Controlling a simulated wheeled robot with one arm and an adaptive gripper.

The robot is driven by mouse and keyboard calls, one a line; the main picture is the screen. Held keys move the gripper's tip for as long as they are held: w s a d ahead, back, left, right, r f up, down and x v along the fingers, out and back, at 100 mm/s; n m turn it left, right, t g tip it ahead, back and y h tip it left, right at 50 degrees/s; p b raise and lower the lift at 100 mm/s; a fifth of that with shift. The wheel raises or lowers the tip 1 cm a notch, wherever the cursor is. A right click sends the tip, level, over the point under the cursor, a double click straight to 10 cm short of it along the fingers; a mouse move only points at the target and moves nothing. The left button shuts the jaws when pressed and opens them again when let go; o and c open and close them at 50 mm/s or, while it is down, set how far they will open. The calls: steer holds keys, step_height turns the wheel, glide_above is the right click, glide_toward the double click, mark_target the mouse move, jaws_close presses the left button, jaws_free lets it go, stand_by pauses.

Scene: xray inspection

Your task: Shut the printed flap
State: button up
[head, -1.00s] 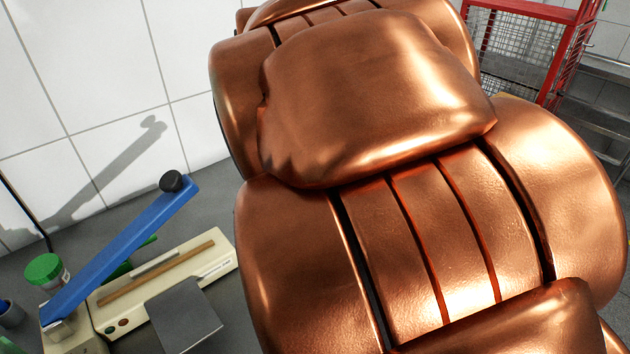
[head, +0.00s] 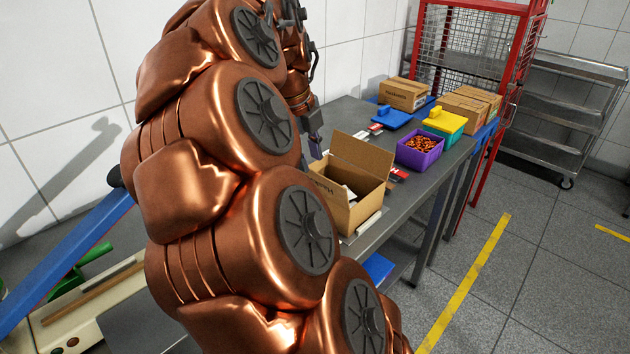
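An open cardboard box (head: 366,214) stands on the grey table, right of my copper arm in the head view. One plain flap (head: 362,153) stands up at its far side. A flap with dark print (head: 325,184) leans outward at its near left side, partly behind my arm. Light-coloured contents show inside, too small to tell. My gripper (head: 315,146) is small and partly hidden behind my arm, just beyond the box's left side. It appears apart from the printed flap, and its finger opening cannot be made out.
A blue lever (head: 62,255) rises at left.

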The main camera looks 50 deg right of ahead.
mark_target(315, 177)
steer(key=x, duration=0.7)
steer(key=shift+f, duration=0.15)
steer(key=shift+s, duration=0.1)
jaws_close()
